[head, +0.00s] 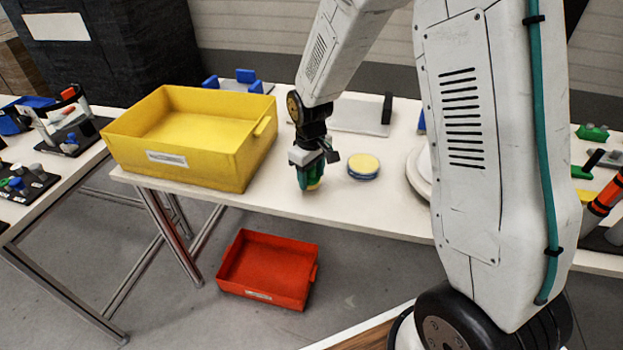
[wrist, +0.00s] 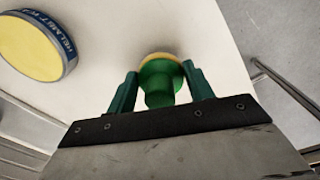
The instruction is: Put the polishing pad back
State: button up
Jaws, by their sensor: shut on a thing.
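The polishing pad (wrist: 160,82) has a green knob and a yellow face. My gripper (wrist: 160,88) is shut on it, with one green finger on each side of the knob. In the head view my gripper (head: 309,178) is over the white table, right of the yellow bin, and a bit of the pad's yellow face (head: 314,187) shows below the fingers. I cannot tell whether the pad touches the table.
A round blue tin with a yellow top (head: 363,166) stands just right of my gripper; it also shows in the wrist view (wrist: 32,48). The yellow bin (head: 215,165) stands at left on the table (head: 330,215). A red bin (head: 267,272) is on the floor below. The table's front edge is close.

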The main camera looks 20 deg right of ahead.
jog(key=shift+f, duration=0.9)
jog(key=o, duration=1)
jog(key=shift+f, duration=0.1)
